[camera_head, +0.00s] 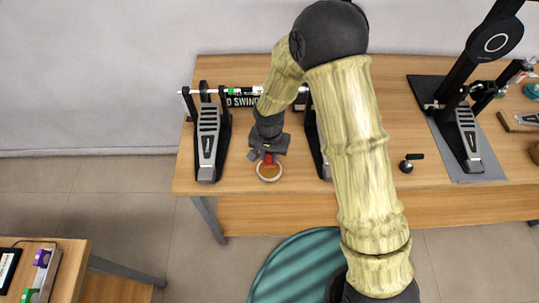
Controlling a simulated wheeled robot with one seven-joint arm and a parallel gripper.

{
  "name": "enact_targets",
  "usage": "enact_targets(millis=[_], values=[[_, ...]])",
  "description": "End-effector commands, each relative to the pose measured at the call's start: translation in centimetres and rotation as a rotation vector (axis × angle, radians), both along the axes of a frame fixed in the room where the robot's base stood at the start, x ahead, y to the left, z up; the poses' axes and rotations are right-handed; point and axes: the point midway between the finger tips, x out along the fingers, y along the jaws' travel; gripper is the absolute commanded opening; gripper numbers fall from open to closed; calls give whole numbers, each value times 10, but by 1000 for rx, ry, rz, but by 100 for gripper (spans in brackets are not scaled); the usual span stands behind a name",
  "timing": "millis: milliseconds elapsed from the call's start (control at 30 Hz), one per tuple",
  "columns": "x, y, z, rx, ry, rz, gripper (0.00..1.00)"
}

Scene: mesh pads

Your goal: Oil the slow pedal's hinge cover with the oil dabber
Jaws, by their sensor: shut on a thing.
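My gripper (268,153) is over the front of the wooden table, left of centre, shut on a small red thing that looks like the oil dabber (267,158). The dabber's lower end is over or in a round, pale-rimmed dish of amber liquid (269,178); I cannot tell if it touches the liquid. A silver and black pedal (208,140) stands left of my gripper. A second pedal (326,171) is mostly hidden behind my arm. A third pedal (467,140) stands far right. The frame does not show which is slow, and hinge covers are too small to make out.
A rod (213,91) runs along the pedals' back, by a partly hidden lettered sign (240,101). A small black knobbed item (406,166) lies right of my arm. The right pedal has a grey mat (480,178) and tall black post (473,70). Bare tabletop (430,185) lies between.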

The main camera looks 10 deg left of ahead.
Motion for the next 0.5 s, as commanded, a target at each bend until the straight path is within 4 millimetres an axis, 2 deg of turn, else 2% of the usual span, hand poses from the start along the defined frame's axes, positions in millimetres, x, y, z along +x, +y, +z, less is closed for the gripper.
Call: enact_targets(millis=[500], values=[[0,0,36,0,0,-1,0]])
